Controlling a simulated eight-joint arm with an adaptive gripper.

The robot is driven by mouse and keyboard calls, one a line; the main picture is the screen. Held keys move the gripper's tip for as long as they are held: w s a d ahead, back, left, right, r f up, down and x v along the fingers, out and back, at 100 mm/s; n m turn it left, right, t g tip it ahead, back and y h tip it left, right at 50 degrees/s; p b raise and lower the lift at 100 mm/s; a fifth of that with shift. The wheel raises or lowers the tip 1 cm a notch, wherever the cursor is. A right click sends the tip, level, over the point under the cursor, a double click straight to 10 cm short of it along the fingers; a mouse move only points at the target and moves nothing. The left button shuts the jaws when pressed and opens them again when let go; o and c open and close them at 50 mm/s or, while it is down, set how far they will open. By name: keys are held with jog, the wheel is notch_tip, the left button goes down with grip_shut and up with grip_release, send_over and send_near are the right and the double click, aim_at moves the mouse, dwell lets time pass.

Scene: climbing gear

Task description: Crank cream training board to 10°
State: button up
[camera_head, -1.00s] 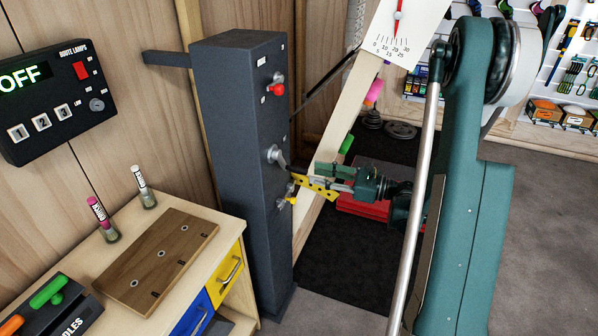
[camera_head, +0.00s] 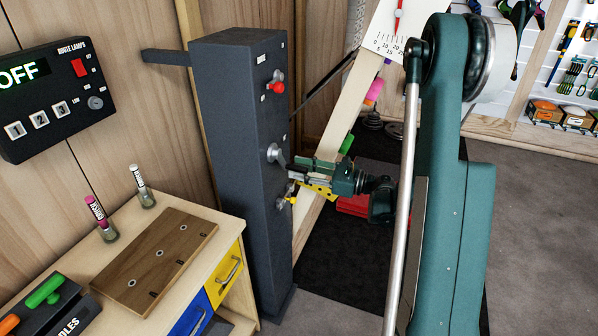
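The cream training board (camera_head: 337,128) leans as a long tilted panel behind the dark column. Its white angle scale (camera_head: 392,44) with a red needle (camera_head: 399,17) is at the top; the needle hangs around the middle marks, too small to read exactly. Contact and finger gap are unclear. A yellow piece (camera_head: 319,190) shows just below the fingers.
A wooden bench (camera_head: 227,233) with a drilled board (camera_head: 157,258) and two marker pens stands at the left. A route lamp box (camera_head: 50,95) reading OFF hangs on the wall.

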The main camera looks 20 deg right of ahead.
jog(key=shift+w+a, duration=0.1)
grip_shut()
jog(key=shift+s+a+f, duration=0.15)
jog(key=shift+s+f, duration=0.05)
dwell(0.5)
